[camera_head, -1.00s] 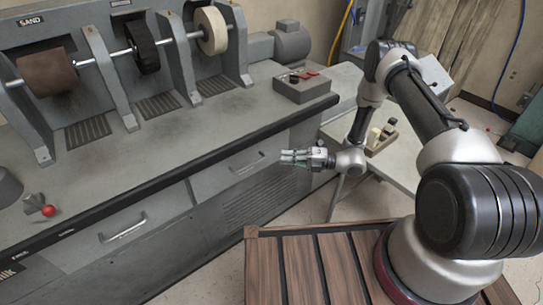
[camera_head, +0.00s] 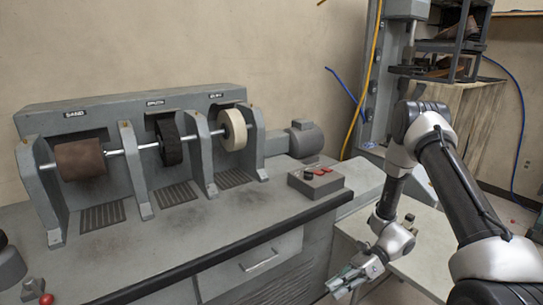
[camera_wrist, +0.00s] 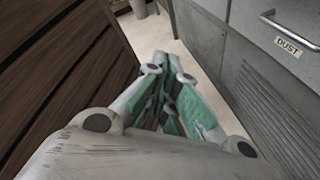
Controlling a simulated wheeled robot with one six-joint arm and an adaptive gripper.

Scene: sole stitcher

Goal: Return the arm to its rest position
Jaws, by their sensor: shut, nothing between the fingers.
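My gripper (camera_head: 338,286) hangs at the lower right in the head view, in front of the grey machine cabinet and left of the small table. It points to the left and down, away from any object. In the wrist view my gripper (camera_wrist: 172,122) is shut with its green-lined fingers together and nothing between them. My arm is folded, with its elbow raised at the right of the head view.
A drawer handle (camera_head: 259,261) lies left of my gripper. The wrist view shows brown slatted wood (camera_wrist: 62,75) and a cabinet marked DUST (camera_wrist: 288,47).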

